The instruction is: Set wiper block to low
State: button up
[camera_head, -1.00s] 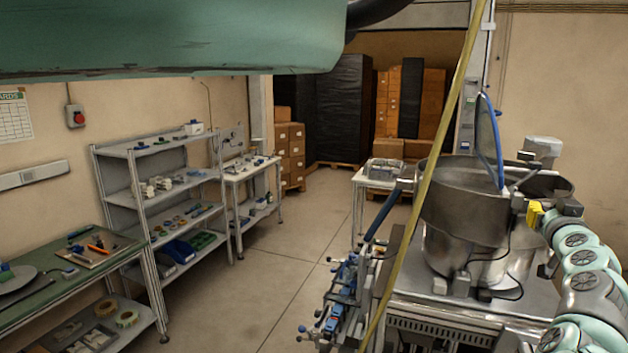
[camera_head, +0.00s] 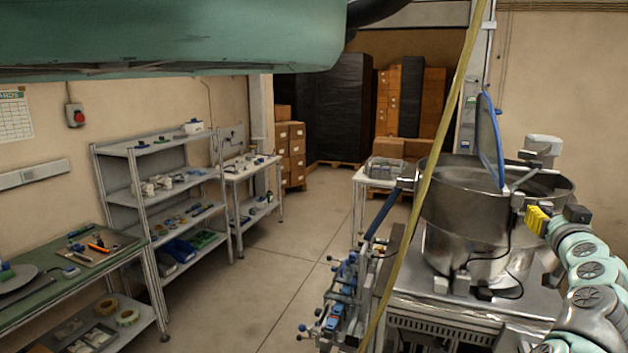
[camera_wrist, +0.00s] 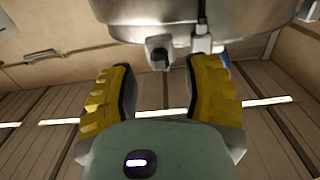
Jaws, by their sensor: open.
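My gripper (camera_wrist: 161,88) is open and empty, its two yellow ridged fingers spread apart in the wrist view. In the head view my gripper (camera_head: 538,219) is beside the right side of the steel bowl (camera_head: 470,205). The bowl's underside (camera_wrist: 200,15) spans the top of the wrist view. A small block with a dark end (camera_wrist: 159,52) hangs below the bowl, beyond the fingertips and roughly between them. A pale fitting with a cable (camera_wrist: 201,42) is to its right. I cannot tell for certain which part is the wiper block, or its setting.
The bowl stands on a metal-topped machine (camera_head: 430,308). A yellow strip (camera_head: 420,190) crosses in front of it. A grey shelf rack (camera_head: 150,147) and a green bench (camera_head: 30,310) stand at left. The floor (camera_head: 290,270) between is clear.

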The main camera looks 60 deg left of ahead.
jog(key=v, duration=0.8)
jog(key=shift+s, duration=0.4)
jog(key=shift+d, duration=0.1)
